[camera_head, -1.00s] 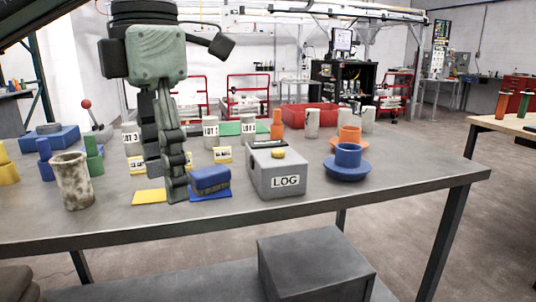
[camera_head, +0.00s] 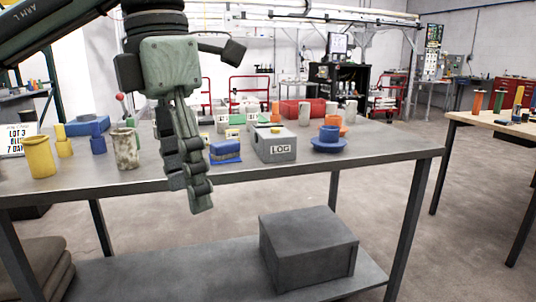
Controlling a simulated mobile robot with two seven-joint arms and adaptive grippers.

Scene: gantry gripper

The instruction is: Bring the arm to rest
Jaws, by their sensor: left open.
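My left gripper (camera_head: 199,207) hangs from the arm (camera_head: 58,36) that comes in from the upper left. Its fingers point down in front of the table's front edge, and nothing shows between them. The jaws are open, though they are seen nearly side-on. The grey table (camera_head: 345,155) stands behind the fingers. My right gripper is not in view.
A grey box marked LOG (camera_head: 274,144) and a blue cup on a saucer (camera_head: 329,138) stand right of the gripper. A yellow cup (camera_head: 39,157) is at the left. A grey crate (camera_head: 309,245) sits on the lower shelf (camera_head: 215,268).

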